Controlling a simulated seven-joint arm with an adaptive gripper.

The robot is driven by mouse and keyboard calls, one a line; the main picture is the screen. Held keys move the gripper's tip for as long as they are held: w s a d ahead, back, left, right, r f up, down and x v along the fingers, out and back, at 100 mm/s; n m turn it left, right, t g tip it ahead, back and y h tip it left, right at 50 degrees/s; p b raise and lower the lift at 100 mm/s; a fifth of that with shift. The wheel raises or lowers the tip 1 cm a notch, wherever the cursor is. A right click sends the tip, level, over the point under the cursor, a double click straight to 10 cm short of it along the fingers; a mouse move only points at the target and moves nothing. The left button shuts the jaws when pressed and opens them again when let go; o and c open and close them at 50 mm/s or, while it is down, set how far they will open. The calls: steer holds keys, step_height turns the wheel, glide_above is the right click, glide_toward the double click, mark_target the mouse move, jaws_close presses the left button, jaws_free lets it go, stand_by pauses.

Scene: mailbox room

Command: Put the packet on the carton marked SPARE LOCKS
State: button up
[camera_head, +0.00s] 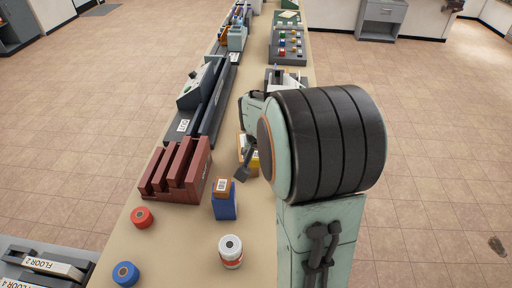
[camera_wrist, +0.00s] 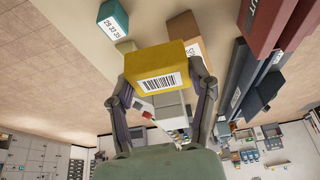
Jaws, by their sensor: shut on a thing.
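My gripper (camera_wrist: 163,92) is shut on a yellow packet (camera_wrist: 175,62) with a white barcode label, gripped by its two sides. In the head view only part of the packet (camera_head: 255,164) shows, beside my dark finger; my arm hides the rest. A brown carton (camera_wrist: 187,30) is right behind the packet in the wrist view and partly covered by it. I cannot tell whether they touch. No SPARE LOCKS lettering is readable in either view.
A teal box (camera_wrist: 113,20) with numbers stands left of the packet in the wrist view. A blue box (camera_head: 225,207) with a small brown barcoded box (camera_head: 222,186) on it, a maroon sorter (camera_head: 177,172), a white roll (camera_head: 231,250) and red and blue rolls stand on the counter.

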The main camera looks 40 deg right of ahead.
mark_target(252, 162)
steer(key=a, duration=0.1)
steer(key=a+r, duration=0.1)
steer(key=a, duration=0.1)
steer(key=shift+s+r, duration=0.25)
steer(key=shift+s, duration=0.05)
steer(key=w+d+f, duration=0.2)
steer(key=w+f, duration=0.1)
steer(key=w, duration=0.1)
steer(key=w+d+f, duration=0.2)
steer(key=w+f, duration=0.1)
steer(key=w, duration=0.1)
steer(key=w+d+f, duration=0.2)
steer(key=w+f, duration=0.1)
steer(key=shift+w+d+f, duration=0.2)
steer(key=shift+w+d, duration=0.2)
steer(key=shift+w+d+f, duration=0.1)
steer(key=shift+w+f, duration=0.1)
steer(key=shift+f, duration=1.55)
steer(key=shift+f, duration=0.1)
steer(key=o, duration=1.2)
steer(key=shift+c, duration=0.2)
